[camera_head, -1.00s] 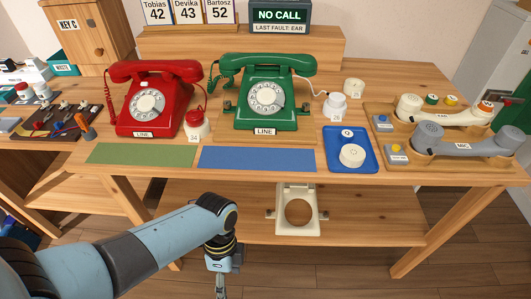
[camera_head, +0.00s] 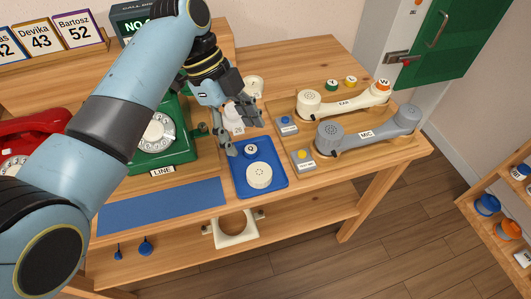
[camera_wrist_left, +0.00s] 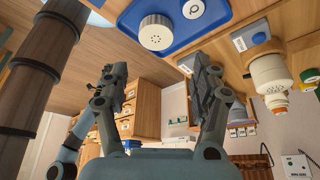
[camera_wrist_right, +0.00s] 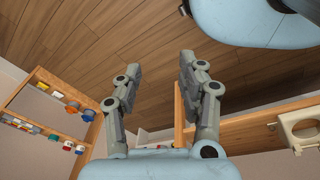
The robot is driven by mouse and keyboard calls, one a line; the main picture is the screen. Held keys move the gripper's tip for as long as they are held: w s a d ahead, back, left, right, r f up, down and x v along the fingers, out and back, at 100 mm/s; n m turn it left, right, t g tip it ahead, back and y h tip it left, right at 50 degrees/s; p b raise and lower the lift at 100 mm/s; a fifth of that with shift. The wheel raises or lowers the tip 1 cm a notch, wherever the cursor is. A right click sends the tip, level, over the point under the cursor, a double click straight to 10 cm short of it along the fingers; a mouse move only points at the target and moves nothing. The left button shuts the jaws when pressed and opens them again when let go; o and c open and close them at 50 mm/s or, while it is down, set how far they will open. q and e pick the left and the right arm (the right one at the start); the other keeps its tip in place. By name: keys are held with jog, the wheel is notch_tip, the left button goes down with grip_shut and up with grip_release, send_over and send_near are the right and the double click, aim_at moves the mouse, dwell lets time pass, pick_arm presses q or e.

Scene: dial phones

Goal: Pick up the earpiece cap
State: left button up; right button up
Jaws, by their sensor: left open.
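The cream round cap with small holes, which looks like the earpiece cap (camera_head: 259,175), lies on the front part of the blue tray (camera_head: 277,184). It also shows on the tray in the left wrist view (camera_wrist_left: 152,34). My left gripper (camera_head: 246,137) is open and empty, above the back of the tray and apart from the cap. In the left wrist view its two fingers (camera_wrist_left: 158,78) are spread wide, with the cap beyond them. My right gripper (camera_wrist_right: 159,70) shows only in its own wrist view, open and empty, with bare floor beyond it.
A small round label piece (camera_head: 250,150) sits behind the cap. The green phone (camera_head: 165,140) stands left of the tray. A cream handset (camera_head: 345,98) and a grey handset (camera_head: 367,132) rest in wooden cradles to its right. A blue mat (camera_head: 160,207) lies at the front left.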

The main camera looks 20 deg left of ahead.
aim_at(259, 172)
pick_arm(q)
jog(key=x, duration=0.4)
jog(key=shift+s, duration=0.25)
jog(key=shift+d+f, duration=0.2)
jog(key=shift+f, duration=0.2)
jog(key=x, duration=0.5)
jog(key=shift+s+a+f, duration=0.15)
jog(key=shift+f, duration=0.15)
jog(key=shift+c, duration=0.9)
jog(key=c, duration=0.5)
pick_arm(e)
jog(key=shift+g, duration=0.3)
jog(key=s, duration=0.4)
jog(key=shift+s+f, duration=0.25)
jog(key=shift+w, duration=0.1)
